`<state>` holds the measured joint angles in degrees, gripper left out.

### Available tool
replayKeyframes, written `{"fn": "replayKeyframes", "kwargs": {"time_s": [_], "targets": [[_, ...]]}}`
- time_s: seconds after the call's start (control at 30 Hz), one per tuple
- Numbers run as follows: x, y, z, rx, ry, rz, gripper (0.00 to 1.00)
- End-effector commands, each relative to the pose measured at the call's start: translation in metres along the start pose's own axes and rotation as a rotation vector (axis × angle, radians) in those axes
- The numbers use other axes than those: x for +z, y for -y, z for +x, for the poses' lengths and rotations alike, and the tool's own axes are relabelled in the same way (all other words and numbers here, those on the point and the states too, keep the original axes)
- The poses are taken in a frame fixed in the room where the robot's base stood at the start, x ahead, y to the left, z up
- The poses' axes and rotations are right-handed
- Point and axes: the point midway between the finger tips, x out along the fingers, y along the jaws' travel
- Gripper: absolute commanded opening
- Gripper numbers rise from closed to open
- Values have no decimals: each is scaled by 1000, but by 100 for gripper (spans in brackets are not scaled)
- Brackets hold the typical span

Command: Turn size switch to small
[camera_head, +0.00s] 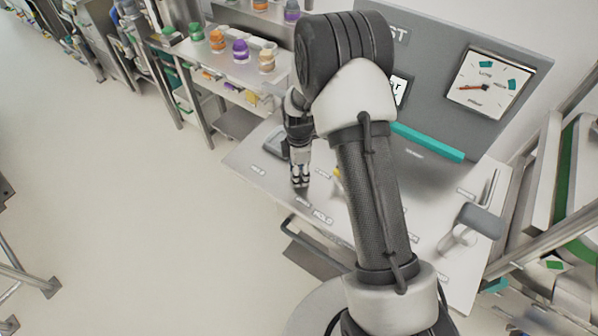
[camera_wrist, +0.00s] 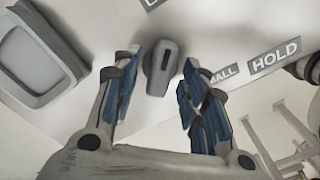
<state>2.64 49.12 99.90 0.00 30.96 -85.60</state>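The size switch (camera_wrist: 161,66) is a small grey knob with a dark line on its top, standing on a pale panel in the wrist view. A label partly hidden by a finger, reading "MALL" (camera_wrist: 223,73), is to its right. My gripper (camera_wrist: 162,84) is open, with its blue-padded fingers on either side of the knob's near end. I cannot tell whether they touch it. In the head view, my gripper (camera_head: 299,183) points down at the left part of the panel (camera_head: 262,183) and the knob is hidden there.
A HOLD label (camera_wrist: 275,56) lies farther right. A grey raised frame (camera_wrist: 38,62) stands left of the knob. In the head view, a dial (camera_head: 488,84) is on the upright grey board, with a teal bar (camera_head: 428,142) below. Shelves with bottles (camera_head: 240,50) stand behind; floor at left is clear.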

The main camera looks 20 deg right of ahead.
Motion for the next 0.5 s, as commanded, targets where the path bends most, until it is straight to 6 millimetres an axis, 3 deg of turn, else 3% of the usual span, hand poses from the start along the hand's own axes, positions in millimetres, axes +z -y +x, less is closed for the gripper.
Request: {"fn": "replayKeyframes", "kwargs": {"time_s": [0.13, 0.5], "targets": [[0, 0, 0, 0, 0, 0, 39], [0, 0, 0, 0, 0, 0, 15]]}}
